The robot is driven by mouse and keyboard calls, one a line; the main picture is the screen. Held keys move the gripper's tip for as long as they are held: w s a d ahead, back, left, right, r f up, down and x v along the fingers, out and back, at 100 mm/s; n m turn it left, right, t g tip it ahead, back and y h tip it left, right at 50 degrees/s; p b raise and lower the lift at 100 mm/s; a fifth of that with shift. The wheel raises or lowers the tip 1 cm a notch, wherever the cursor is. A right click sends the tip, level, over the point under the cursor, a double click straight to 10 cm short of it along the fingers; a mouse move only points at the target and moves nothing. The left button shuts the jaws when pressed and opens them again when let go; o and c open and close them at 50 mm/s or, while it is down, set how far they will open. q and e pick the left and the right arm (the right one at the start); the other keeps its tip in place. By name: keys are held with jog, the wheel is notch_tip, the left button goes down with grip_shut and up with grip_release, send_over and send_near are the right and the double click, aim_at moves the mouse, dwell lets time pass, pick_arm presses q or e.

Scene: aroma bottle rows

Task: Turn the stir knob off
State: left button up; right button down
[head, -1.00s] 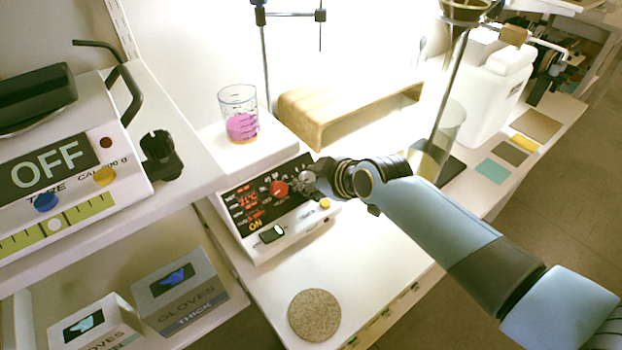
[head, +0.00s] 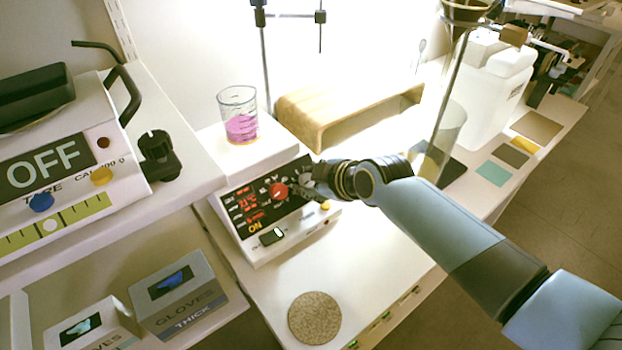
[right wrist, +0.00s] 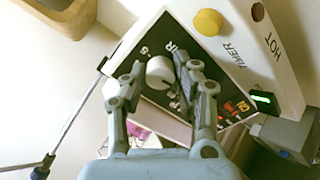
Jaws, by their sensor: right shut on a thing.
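The hot plate stirrer (head: 290,235) stands on the bench, with a black front panel, a red knob (head: 279,190) and lit red readouts. Its panel still reads ON. In the right wrist view a pale stir knob (right wrist: 160,73) sits on the black panel (right wrist: 172,45) beside partly hidden lettering. My right gripper (right wrist: 163,78) has one finger on each side of this knob and is shut on it. In the head view the right gripper (head: 307,186) reaches the panel's right part and hides the pale knob. My left gripper is out of view.
A beaker with pink liquid (head: 240,128) stands on the stirrer's top plate. A yellow button (right wrist: 208,22) is close to my right gripper. A wooden stand (head: 310,132) is behind my right arm. A round cork mat (head: 314,318) lies in front on otherwise clear bench.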

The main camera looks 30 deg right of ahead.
jog(key=c, duration=1)
grip_release()
jog(key=shift+s, duration=0.1)
jog(key=v, duration=1.2)
jog(key=shift+f, duration=0.1)
